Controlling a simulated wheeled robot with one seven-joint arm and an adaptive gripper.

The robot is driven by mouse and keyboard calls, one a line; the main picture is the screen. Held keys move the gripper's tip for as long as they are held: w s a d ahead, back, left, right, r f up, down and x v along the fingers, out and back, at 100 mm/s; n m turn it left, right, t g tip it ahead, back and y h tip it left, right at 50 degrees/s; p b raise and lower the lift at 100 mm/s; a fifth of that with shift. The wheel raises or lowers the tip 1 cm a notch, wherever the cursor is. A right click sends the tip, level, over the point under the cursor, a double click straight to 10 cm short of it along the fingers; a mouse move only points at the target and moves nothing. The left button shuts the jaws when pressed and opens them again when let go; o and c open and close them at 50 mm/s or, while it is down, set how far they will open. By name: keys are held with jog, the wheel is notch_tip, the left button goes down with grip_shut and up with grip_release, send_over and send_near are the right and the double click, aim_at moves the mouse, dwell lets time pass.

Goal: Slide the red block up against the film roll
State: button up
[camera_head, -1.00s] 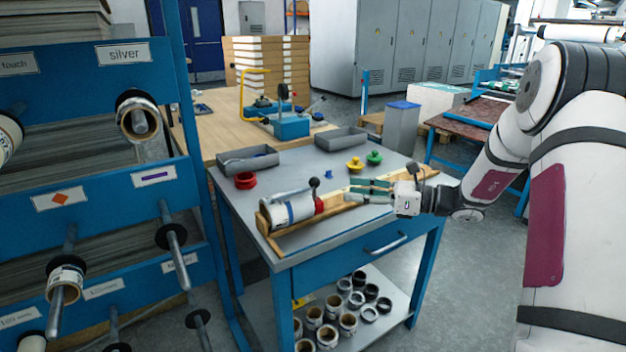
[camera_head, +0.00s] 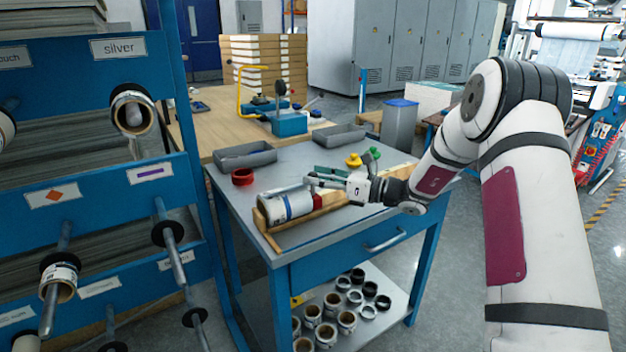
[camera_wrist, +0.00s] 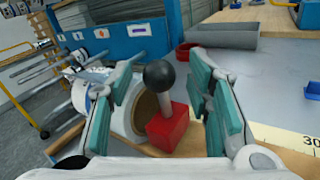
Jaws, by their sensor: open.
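The red block (camera_wrist: 170,130) sits on the wooden rule board and carries a rod with a black ball knob (camera_wrist: 159,75). The white and blue film roll (camera_head: 286,207) lies at the board's left end. In the wrist view, the roll's open cardboard end (camera_wrist: 146,112) is right beside the block; I cannot tell whether they touch. My gripper (camera_head: 310,182) is open, with its teal-padded fingers on either side of the knob and rod in the wrist view (camera_wrist: 166,80). In the head view the gripper hides the knob, and the block shows only as a red sliver.
Two grey trays (camera_head: 245,157) and a red ring (camera_head: 243,177) are on the table behind the roll. Yellow and green knobbed pieces (camera_head: 354,160) stand behind my gripper. The blue roll rack (camera_head: 110,120) rises at left.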

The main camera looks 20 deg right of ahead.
jog(key=shift+x, duration=0.8)
jog(key=shift+c, duration=0.6)
grip_shut()
jog(key=shift+s, duration=0.1)
jog(key=shift+a+p, duration=0.3)
jog(key=shift+o, duration=0.6)
grip_release()
